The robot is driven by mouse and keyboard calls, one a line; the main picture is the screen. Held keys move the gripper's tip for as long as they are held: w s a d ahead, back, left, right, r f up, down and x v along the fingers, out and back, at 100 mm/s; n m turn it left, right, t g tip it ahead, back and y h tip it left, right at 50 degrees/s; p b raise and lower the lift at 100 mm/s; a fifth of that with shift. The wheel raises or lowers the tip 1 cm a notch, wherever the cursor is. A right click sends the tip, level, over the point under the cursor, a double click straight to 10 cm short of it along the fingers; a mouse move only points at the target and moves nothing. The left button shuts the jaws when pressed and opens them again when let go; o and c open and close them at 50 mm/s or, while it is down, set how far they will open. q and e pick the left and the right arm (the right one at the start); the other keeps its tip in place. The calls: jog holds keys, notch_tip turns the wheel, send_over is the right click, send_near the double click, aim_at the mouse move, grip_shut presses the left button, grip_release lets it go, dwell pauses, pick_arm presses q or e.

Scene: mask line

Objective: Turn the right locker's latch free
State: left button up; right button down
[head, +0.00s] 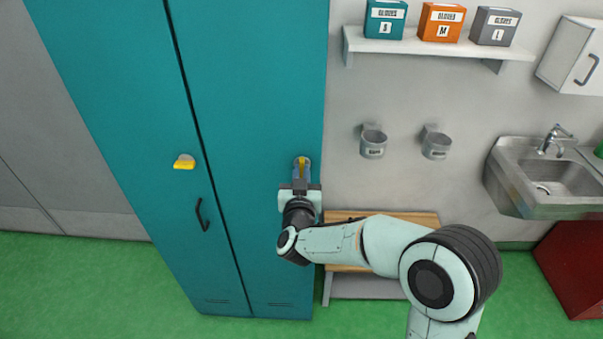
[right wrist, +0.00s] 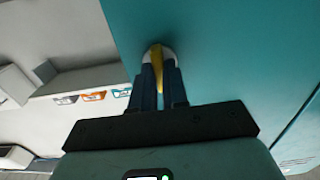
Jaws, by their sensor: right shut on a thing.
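The teal locker has two doors. The right locker door (head: 255,120) looks closed in the head view, and its right edge is near my gripper. A yellow latch (head: 302,162) with a pale round base sits near that edge. My right gripper (head: 301,170) is shut on this latch. The right wrist view shows the yellow latch (right wrist: 157,72) between the dark fingers (right wrist: 159,85), its handle roughly upright in the picture. The left locker door (head: 120,100) carries another yellow latch (head: 184,162), lying sideways, and a dark handle (head: 200,215). My left gripper is not in view.
A wooden bench (head: 345,268) stands right of the locker, below my right arm. Two wall cups (head: 373,143), a shelf (head: 430,47) with glove boxes, and a steel sink (head: 550,180) are on the right. Green floor is open at the front left.

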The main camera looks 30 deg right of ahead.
dwell(0.3)
jog(key=c, duration=1.1)
grip_release()
jog(key=shift+c, duration=0.2)
jog(key=shift+s+a+f, duration=0.1)
jog(key=shift+s+a, duration=0.2)
jog(key=shift+s, duration=0.1)
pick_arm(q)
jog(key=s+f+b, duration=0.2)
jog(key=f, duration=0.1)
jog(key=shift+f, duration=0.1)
pick_arm(e)
jog(key=v, duration=1.2)
jog(key=shift+s, duration=0.25)
